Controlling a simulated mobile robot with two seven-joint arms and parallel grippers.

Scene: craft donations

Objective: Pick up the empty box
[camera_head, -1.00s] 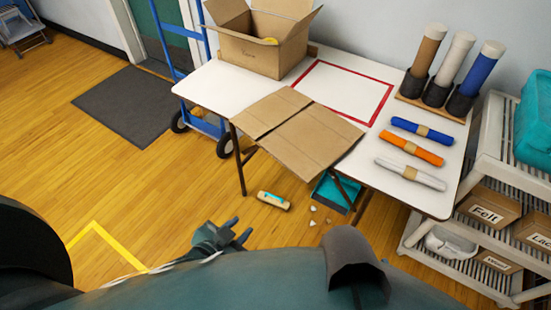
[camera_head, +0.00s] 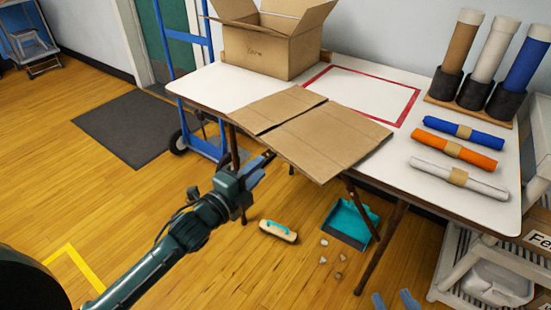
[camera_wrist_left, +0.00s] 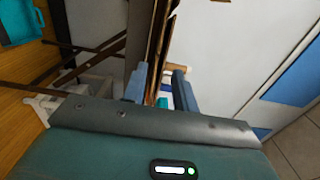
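An open cardboard box (camera_head: 268,52) with raised flaps stands at the back of the white table (camera_head: 208,88); its inside is hidden now. A flattened cardboard sheet (camera_head: 335,135) lies at the table's front edge and overhangs it. My left gripper (camera_head: 262,168) is at the sheet's front left edge. In the left wrist view my left gripper (camera_wrist_left: 159,87) has its fingers apart, with brown cardboard edges (camera_wrist_left: 156,40) between or just beyond them; contact is unclear. My right gripper (camera_head: 393,300) barely shows at the bottom, its two fingertips apart and nothing seen between them.
A red-framed rectangle (camera_head: 365,92) lies behind the sheet. Blue, orange and white rolls (camera_head: 455,151) lie at the right, before upright tubes (camera_head: 490,62). A blue hand truck (camera_head: 188,75) stands left. A brush (camera_head: 278,231) and dustpan (camera_head: 350,222) lie on the floor.

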